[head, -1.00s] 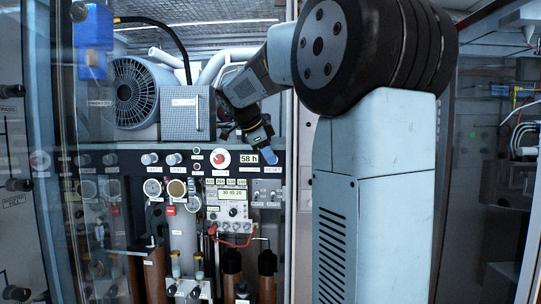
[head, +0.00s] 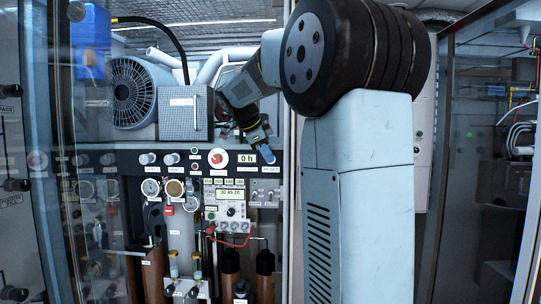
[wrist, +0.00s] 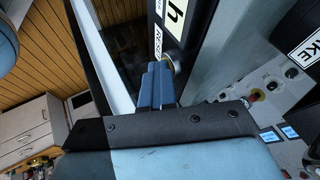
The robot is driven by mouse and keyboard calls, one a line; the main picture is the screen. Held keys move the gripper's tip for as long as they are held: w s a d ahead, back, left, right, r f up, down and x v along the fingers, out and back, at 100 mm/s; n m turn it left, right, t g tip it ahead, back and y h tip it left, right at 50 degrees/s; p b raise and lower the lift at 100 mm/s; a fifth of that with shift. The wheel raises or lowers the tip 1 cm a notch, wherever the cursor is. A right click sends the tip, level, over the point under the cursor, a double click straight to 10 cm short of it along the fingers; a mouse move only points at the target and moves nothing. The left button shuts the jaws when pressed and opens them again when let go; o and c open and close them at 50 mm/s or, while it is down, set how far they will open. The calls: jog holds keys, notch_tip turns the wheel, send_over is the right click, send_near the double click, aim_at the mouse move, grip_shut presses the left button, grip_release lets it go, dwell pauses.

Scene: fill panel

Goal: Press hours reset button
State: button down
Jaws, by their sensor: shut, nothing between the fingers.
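The hours display (head: 247,158) on the dark panel strip reads "0 h". A RESET label (head: 271,169) sits to its right and also shows in the wrist view (wrist: 157,38). The round hours reset button (wrist: 172,61) shows beside that label in the wrist view, partly hidden by the fingers. My gripper (head: 266,154) is shut with nothing in it. Its blue fingertips (wrist: 157,78) are at the button; they look in contact or nearly so, but I cannot tell which.
A large red button (head: 217,157) is left of the display. Gauges (head: 174,188), a readout box (head: 231,194) and switches (head: 265,192) fill the panel below. A grey box (head: 185,112) and a round motor (head: 131,93) stand above. A clear pane (head: 60,200) is at left.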

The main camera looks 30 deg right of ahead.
jog(key=s+a+r, duration=0.5)
jog(key=a+r, duration=0.3)
dwell(0.5)
jog(key=shift+s+f, duration=0.1)
jog(key=shift+f, duration=0.05)
dwell(0.6)
jog(key=s+a+f+n+t+y, duration=0.1)
jog(key=s+a+f+n+y, duration=0.2)
jog(key=s+f+n, duration=0.8)
jog(key=s+a+f+n+t+y, duration=0.2)
jog(key=s+a+f+n+y, duration=0.2)
jog(key=s+a+f+n, duration=0.3)
jog(key=s+f+n, duration=0.5)
jog(key=f, duration=0.2)
jog(key=shift+s+a+n, duration=0.25)
jog(key=shift+s+n, duration=0.05)
jog(key=shift+n, duration=0.1)
jog(key=c, duration=1.8)
grip_release()
jog(key=shift+c, duration=0.2)
